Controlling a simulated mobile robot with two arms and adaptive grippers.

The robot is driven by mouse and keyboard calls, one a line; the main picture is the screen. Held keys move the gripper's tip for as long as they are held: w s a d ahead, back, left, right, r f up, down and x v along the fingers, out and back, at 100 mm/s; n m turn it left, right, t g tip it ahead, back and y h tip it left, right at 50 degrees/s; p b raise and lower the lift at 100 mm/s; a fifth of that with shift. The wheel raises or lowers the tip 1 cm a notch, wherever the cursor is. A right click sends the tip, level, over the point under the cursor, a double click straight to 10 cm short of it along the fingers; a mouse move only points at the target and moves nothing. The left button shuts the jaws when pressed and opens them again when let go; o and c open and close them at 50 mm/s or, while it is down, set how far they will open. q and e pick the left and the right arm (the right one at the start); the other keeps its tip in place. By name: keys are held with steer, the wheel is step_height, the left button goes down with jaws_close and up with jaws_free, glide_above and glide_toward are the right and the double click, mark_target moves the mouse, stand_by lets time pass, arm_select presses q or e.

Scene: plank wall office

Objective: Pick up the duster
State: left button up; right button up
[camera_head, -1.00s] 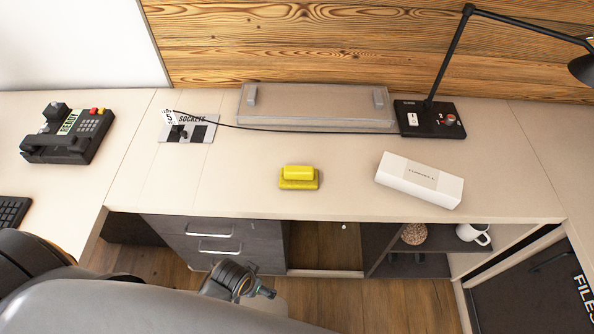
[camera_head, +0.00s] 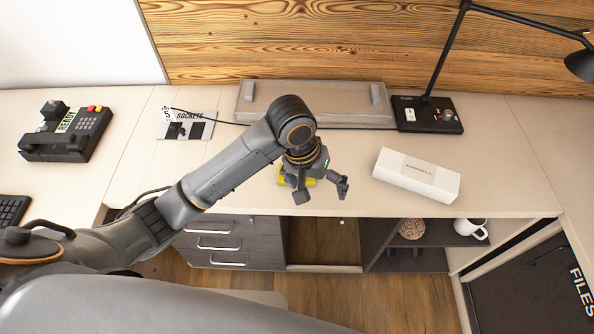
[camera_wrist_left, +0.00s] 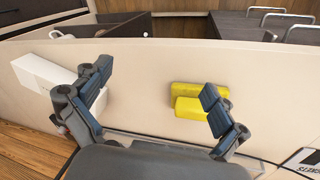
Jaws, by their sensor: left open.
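The duster is a small yellow block on a yellow base, lying on the beige desk (camera_head: 240,190). In the head view my left gripper covers most of the duster (camera_head: 282,179), leaving only yellow edges visible. The left wrist view shows the duster (camera_wrist_left: 187,106) partly behind the right-hand finger. My left gripper (camera_head: 322,190) is open and empty, above the desk near its front edge. Its fingers also show in the left wrist view (camera_wrist_left: 155,100), spread wide, with the duster off towards one finger rather than centred. My right gripper is not in view.
A white box (camera_head: 416,176) lies right of the gripper. A grey case (camera_head: 345,103) and a black lamp base (camera_head: 426,114) stand at the back. A black telephone (camera_head: 66,135) is at left. A socket plate (camera_head: 187,126) and cable lie nearby. Shelves hold a white mug (camera_head: 470,228).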

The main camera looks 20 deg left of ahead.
arm_select(q)
steer(key=w+a+r+n+g+y, duration=0.1)
steer(key=w+a+r+n+y, duration=0.25)
steer(key=w+a+r, duration=0.45)
steer(key=shift+n+h, duration=0.25)
steer(key=shift+h, duration=0.2)
steer(key=f, duration=0.2)
steer(key=d+f, duration=0.1)
steer(key=f, duration=0.3)
steer(key=shift+s+d+f, duration=0.35)
steer(key=shift+d+f, duration=0.05)
steer(key=shift+s+a+f, duration=0.1)
steer(key=shift+a+f, duration=0.1)
steer(key=shift+f, duration=1.15)
steer(key=shift+a+f, duration=0.15)
steer(key=shift+f, duration=1.15)
steer(key=c, duration=1.3)
